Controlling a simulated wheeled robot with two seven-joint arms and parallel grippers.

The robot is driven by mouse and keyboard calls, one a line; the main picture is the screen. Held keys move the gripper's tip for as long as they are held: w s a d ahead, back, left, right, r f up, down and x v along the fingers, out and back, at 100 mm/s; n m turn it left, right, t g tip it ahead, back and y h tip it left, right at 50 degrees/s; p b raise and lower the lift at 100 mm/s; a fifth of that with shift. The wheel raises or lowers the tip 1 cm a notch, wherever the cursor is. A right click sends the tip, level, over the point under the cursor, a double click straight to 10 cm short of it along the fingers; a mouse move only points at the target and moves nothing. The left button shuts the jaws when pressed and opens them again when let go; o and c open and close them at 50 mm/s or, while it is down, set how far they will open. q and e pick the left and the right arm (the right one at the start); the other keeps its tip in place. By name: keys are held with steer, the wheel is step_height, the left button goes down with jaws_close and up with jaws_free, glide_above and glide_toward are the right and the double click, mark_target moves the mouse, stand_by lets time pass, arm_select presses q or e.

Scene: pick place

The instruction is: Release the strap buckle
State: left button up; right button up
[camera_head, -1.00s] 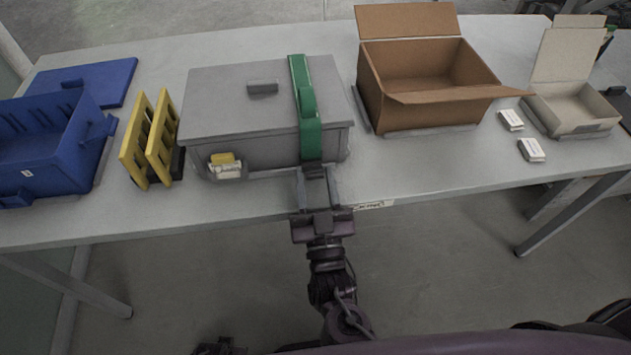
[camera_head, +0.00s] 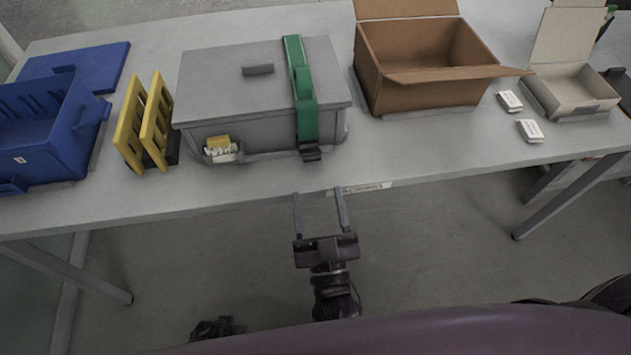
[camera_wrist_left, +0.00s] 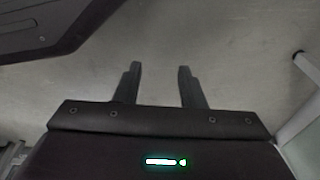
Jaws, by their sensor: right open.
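A green strap (camera_head: 298,70) runs over the lid and down the front of a grey lidded box (camera_head: 225,85). A dark buckle (camera_head: 311,152) is at the strap's lower front end; whether it is fastened is too small to tell. My right gripper (camera_head: 318,194) is open and empty, in front of the table edge and apart from the buckle. My left gripper (camera_wrist_left: 158,78) is open and empty in the left wrist view, over bare floor. A dark part of my left arm shows low in the head view.
Left of the box stand a yellow rack (camera_head: 146,125) and a blue crate (camera_head: 50,160), with a blue lid (camera_head: 100,65) behind. The front table strip is clear.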

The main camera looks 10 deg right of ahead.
mark_target(313, 159)
arm_select(q)
steer(key=shift+r, duration=0.1)
arm_select(e)
steer(key=shift+s+f, duration=0.1)
steer(key=shift+s, duration=0.2)
steer(key=shift+o, duration=0.2)
step_height(313, 159, up, 7)
steer(key=w+g+p, duration=0.2)
steer(key=g+p, duration=0.7)
steer(key=p, duration=1)
steer(key=x, duration=0.7)
steer(key=shift+w+f, duration=0.1)
steer(key=shift+w, duration=0.15)
arm_select(q)
steer(key=s+a+r, duration=0.1)
steer(key=s+r, duration=0.3)
steer(key=s, duration=0.3)
steer(key=s+a+r, duration=0.2)
steer(key=s+r, duration=0.3)
steer(key=s, duration=0.3)
steer(key=shift+s+r+g, duration=0.15)
steer(key=shift+s+g, duration=0.05)
steer(key=shift+g, duration=0.2)
